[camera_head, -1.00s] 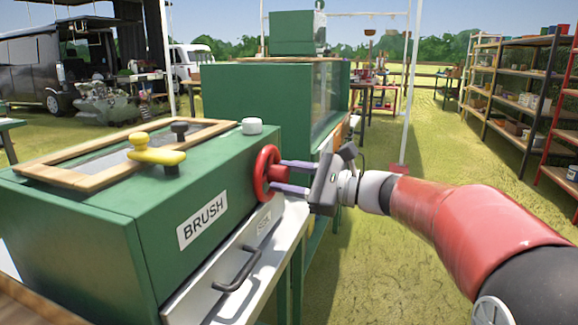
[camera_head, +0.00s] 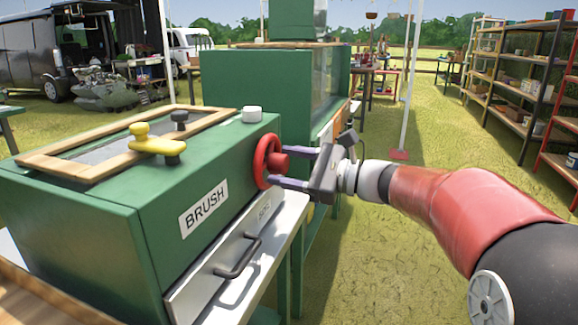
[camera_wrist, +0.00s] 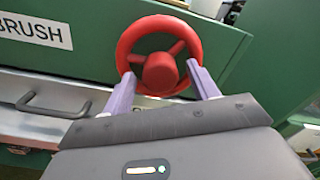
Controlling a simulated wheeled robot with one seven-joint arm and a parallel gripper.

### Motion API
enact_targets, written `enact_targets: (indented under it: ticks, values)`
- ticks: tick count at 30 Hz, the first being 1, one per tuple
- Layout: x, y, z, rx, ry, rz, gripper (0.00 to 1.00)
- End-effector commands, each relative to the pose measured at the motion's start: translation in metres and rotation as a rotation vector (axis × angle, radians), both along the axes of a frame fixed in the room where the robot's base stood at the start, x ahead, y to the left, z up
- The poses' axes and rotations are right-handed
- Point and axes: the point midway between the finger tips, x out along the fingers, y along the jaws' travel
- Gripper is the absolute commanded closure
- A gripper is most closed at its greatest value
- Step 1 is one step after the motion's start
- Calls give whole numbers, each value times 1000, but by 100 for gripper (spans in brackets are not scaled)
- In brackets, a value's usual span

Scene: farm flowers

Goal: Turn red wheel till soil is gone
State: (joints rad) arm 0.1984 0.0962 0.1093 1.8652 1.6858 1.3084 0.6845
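The red wheel (camera_head: 261,165) is mounted on the right side of the green box labelled BRUSH (camera_head: 110,235). My gripper (camera_head: 277,166) is at the wheel, its fingers apart on either side of the red hub. In the wrist view, the wheel (camera_wrist: 151,28) has a round rim, spokes and a central hub. My two purple fingertips (camera_wrist: 161,70) reach its lower rim left and right, with the hub between them. Whether they touch the rim is unclear. The framed top window (camera_head: 100,152) looks grey; I cannot make out soil there.
A yellow knob handle (camera_head: 155,143) and a white cap (camera_head: 252,114) sit on the box top. A drawer with a dark handle (camera_head: 240,258) is below the wheel. Another green machine (camera_head: 255,95) stands behind. Shelves (camera_head: 520,90) are at the right, with open grass between.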

Motion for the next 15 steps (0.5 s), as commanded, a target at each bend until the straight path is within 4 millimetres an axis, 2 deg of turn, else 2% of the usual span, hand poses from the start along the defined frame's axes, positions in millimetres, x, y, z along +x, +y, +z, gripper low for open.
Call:
enact_targets:
  ticks: [8, 11, 15]
  values:
    - [-1, -3, 1, 1, -2, 0, 41]
    - [-5, -13, 0, 0, -2, -2, 41]
    - [-13, -36, -1, 0, -2, -3, 41]
